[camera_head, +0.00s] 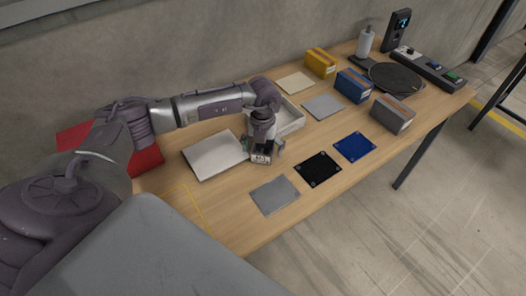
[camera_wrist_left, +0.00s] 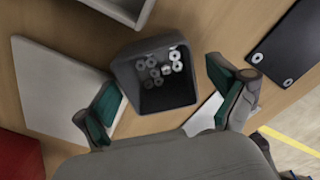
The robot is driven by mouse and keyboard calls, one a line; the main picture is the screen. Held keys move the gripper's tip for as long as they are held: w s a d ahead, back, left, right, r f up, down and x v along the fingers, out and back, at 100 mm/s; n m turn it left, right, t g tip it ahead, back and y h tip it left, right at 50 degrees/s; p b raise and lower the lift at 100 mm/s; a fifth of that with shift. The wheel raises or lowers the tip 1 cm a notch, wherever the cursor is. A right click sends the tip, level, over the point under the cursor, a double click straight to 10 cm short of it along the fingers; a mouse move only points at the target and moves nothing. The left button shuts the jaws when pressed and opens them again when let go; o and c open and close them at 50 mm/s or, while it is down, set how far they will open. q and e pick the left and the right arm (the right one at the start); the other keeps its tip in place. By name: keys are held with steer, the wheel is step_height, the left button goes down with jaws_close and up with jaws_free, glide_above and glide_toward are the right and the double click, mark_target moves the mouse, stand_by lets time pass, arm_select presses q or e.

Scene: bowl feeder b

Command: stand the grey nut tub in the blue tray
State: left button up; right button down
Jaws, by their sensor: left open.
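The grey nut tub (camera_wrist_left: 152,100) shows in the left wrist view as a dark, square, open tub with several light nuts on its floor. My left gripper (camera_head: 263,154) is open above the table, with its green-padded fingers to either side of the tub's near part in the wrist view; I cannot tell whether they touch it. In the head view the gripper mostly hides the tub. The blue tray (camera_head: 354,147) is a flat blue square near the table's front edge, right of the gripper, with nothing on it. My right gripper is not in view.
A black tray (camera_head: 318,168) and a grey tray (camera_head: 274,194) lie left of the blue one. A pale slab (camera_head: 213,155) and a pale open box (camera_head: 291,117) are near the gripper. Yellow (camera_head: 320,63), blue (camera_head: 353,86) and grey (camera_head: 391,115) boxes stand further right.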

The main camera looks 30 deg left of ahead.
arm_select(q)
steer(key=c, duration=1.3)
steer(key=shift+c, duration=0.3)
steer(key=shift+r, duration=0.15)
